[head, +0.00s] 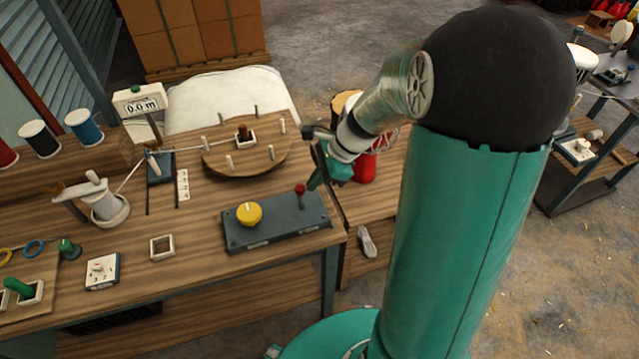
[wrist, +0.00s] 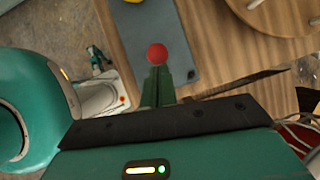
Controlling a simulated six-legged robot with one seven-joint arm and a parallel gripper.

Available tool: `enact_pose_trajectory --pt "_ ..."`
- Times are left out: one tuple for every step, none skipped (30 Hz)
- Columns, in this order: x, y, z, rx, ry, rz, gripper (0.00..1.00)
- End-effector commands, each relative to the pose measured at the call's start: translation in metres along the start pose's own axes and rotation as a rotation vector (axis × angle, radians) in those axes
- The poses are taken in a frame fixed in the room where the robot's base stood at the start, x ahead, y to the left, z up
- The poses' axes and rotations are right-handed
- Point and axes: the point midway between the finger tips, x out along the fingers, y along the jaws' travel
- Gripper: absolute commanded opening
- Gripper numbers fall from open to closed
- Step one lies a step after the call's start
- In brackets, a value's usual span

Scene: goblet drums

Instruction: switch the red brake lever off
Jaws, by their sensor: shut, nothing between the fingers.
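The red brake lever (head: 300,189) has a round red knob and stands at the right end of a dark grey panel (head: 285,228) on the workbench. A yellow knob (head: 249,214) sits on the same panel to its left. My gripper (head: 314,184) is shut and empty, its green fingers right beside the lever's knob. In the wrist view the red knob (wrist: 157,53) shows just beyond the tips of the shut fingers (wrist: 158,72). I cannot tell whether the fingertips touch it. The lever's shaft is hidden under the knob in the wrist view.
A round wooden board with pegs (head: 250,158) lies behind the panel. A small square frame (head: 162,247) and a white switch box (head: 102,271) are to the left. A red container (head: 364,168) stands on a lower wooden surface behind my gripper. The bench ends just right of the panel.

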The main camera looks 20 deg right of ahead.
Motion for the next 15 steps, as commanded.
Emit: enact_pose_trajectory --pt "0.0 -0.001 0.002 -0.005 0.016 -0.001 0.0" --pt "0.001 -0.001 0.004 -0.006 0.026 -0.003 0.0" --pt "0.001 -0.002 0.005 -0.01 0.042 -0.004 0.0" --pt "0.001 -0.002 0.007 -0.01 0.054 -0.005 0.0" --pt "0.002 -0.002 0.009 -0.013 0.067 -0.007 0.0" --pt "0.002 -0.002 0.011 -0.017 0.087 -0.009 0.0" --pt "0.003 -0.002 0.013 -0.018 0.102 -0.01 0.0" --pt "0.004 -0.001 0.015 -0.022 0.119 -0.011 0.0" --pt "0.004 -0.001 0.016 -0.021 0.133 -0.013 0.0" --pt "0.005 -0.001 0.018 -0.019 0.13 -0.013 0.0" --pt "0.006 0.0 0.02 -0.018 0.129 -0.013 0.0" --pt "0.007 0.0 0.022 -0.017 0.128 -0.013 0.0" --pt "0.007 0.0 0.024 -0.016 0.128 -0.013 0.0" --pt "0.008 0.001 0.026 -0.016 0.128 -0.013 0.0" --pt "0.009 0.001 0.028 -0.017 0.127 -0.013 0.0"
